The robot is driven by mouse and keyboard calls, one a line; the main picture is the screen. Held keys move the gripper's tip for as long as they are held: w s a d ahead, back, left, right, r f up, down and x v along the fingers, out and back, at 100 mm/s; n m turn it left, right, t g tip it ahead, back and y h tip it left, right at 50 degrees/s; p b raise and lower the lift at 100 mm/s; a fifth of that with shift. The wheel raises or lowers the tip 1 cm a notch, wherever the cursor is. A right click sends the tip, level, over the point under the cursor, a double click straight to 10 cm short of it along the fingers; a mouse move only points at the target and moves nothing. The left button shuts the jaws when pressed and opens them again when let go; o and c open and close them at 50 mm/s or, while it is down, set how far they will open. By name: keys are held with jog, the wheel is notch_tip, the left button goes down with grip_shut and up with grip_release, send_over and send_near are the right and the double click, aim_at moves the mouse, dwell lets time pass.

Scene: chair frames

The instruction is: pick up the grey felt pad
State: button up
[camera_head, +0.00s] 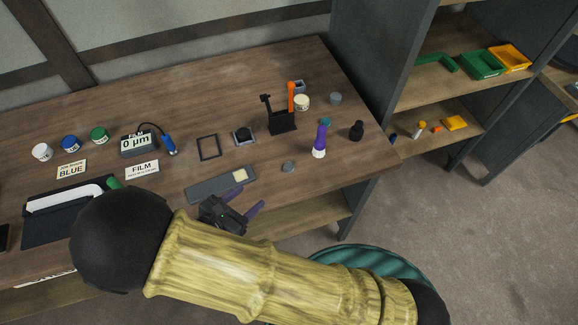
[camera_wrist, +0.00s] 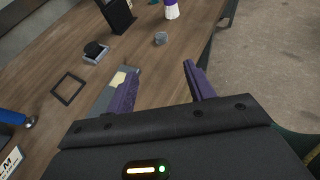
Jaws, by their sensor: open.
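A small round grey piece (camera_head: 288,166), which looks like the felt pad, lies on the wooden bench near its front edge. In the wrist view the grey piece (camera_wrist: 160,39) is ahead of the gap between my fingers, apart from them. My gripper (camera_head: 243,199) has purple fingers and stands at the bench's front edge, left of and nearer than the grey piece. In the wrist view my gripper (camera_wrist: 161,67) is open with nothing between its fingers. The pad's material is too small to make out.
A grey strip with a cream square (camera_head: 205,187) lies beside my left finger. Behind the pad stand a black holder (camera_head: 282,122), a purple bottle (camera_head: 320,139) and a black knob-like piece (camera_head: 356,131). A black frame (camera_head: 208,147) lies further left. Bare wood surrounds the pad.

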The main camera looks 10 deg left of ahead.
jog(key=p, duration=0.3)
send_near(288, 166)
jog(key=x, duration=0.3)
jog(key=p+x, duration=0.1)
jog(key=x, duration=0.4)
jog(key=shift+p, duration=0.4)
jog(key=c, duration=1)
